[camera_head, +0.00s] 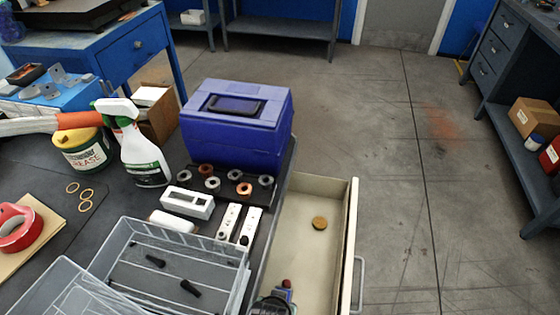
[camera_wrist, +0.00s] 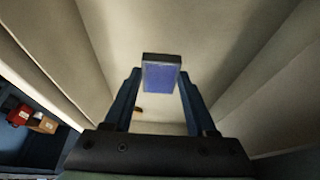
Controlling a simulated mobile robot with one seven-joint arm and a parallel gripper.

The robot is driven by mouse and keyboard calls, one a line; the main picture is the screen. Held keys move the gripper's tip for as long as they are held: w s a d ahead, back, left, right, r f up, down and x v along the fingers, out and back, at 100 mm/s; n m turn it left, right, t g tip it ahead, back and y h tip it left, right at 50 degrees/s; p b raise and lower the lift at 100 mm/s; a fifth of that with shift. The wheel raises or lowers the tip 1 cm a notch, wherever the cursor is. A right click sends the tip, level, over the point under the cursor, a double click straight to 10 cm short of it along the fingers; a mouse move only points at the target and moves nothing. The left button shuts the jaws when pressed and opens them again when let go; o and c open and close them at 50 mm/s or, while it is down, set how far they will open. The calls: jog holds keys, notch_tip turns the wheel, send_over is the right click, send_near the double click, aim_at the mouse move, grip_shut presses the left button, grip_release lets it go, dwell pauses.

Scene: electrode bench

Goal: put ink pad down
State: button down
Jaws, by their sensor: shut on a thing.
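The ink pad (camera_wrist: 161,76) is a small block with a blue face and a dark rim. In the wrist view it sits between the two fingertips of my gripper (camera_wrist: 160,80), which is shut on it. Pale drawer walls and floor surround it in that view. In the head view my gripper (camera_head: 275,302) shows only in part at the bottom edge, at the near end of the open drawer (camera_head: 348,225). I cannot tell whether the pad touches the drawer floor.
A round brown disc (camera_head: 319,223) lies in the drawer, whose floor is otherwise mostly bare. On the bench left of it are a wire basket (camera_head: 180,252), a blue case (camera_head: 236,130), a rack of rings (camera_head: 228,182) and a spray bottle (camera_head: 143,152).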

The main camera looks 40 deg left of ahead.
notch_tip(320, 180, down, 8)
jog(key=shift+r+b, duration=0.15)
jog(key=shift+b, duration=0.75)
jog(key=shift+c, duration=1)
grip_release()
jog(key=shift+s+r, duration=0.1)
jog(key=shift+r, duration=0.3)
jog(key=p+v, duration=0.2)
jog(key=v, duration=0.2)
jog(key=shift+s+d+r, duration=0.1)
jog(key=shift+r, duration=0.25)
jog(key=s+d, duration=0.1)
jog(key=s, duration=0.2)
jog(key=s+d, duration=0.2)
jog(key=s, duration=0.2)
jog(key=s+d, duration=0.2)
jog(key=s, duration=0.1)
jog(key=shift+s+d+f, duration=0.1)
jog(key=shift+s+f, duration=0.2)
jog(key=shift+s, duration=0.1)
